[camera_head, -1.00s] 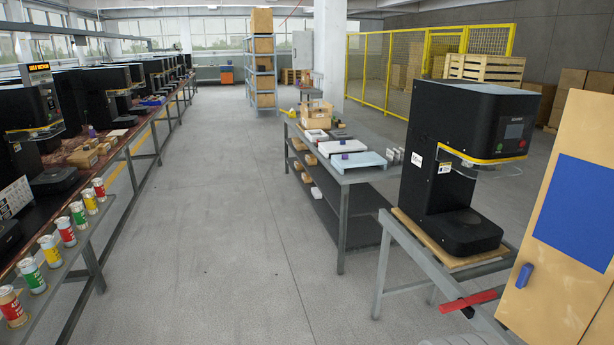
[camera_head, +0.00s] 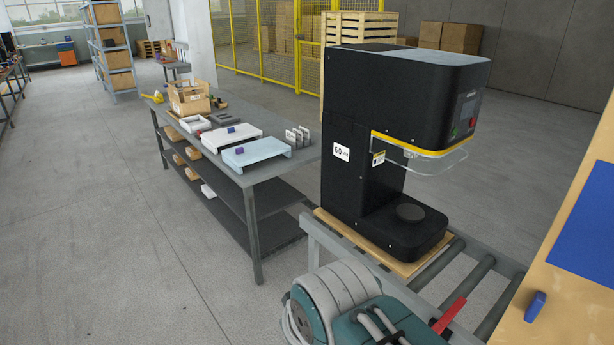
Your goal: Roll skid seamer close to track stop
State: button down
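The skid seamer is a tall black machine (camera_head: 350,160) with a yellow-edged clear guard and a small screen. It stands upright on a tan wooden skid (camera_head: 338,226). My arm, grey and teal, shows at the bottom middle, in front of the track's near end. My gripper's fingers are not in view.
A grey table (camera_head: 262,176) with trays, a wooden box (camera_head: 188,98) and small metal pieces stands left of the seamer. A tan panel with a blue patch (camera_head: 590,225) closes off the right. Open floor (camera_head: 90,220) lies to the left. A yellow mesh fence (camera_head: 262,40) stands behind.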

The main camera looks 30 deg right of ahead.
aim_at(385, 105)
jog(key=i+j+z, duration=0.1)
jog(key=i+z, duration=0.3)
jog(key=i+j+z, duration=0.25)
jog(key=i+z, duration=0.15)
jog(key=i+j+z, duration=0.95)
jog(key=z, duration=0.15)
jog(key=i+j+z, duration=0.3)
jog(key=j, duration=0.15)
jog(key=i+j+z, duration=0.1)
jog(key=j+z, duration=0.25)
jog(key=i+j+z, duration=0.1)
jog(key=i+j, duration=0.25)
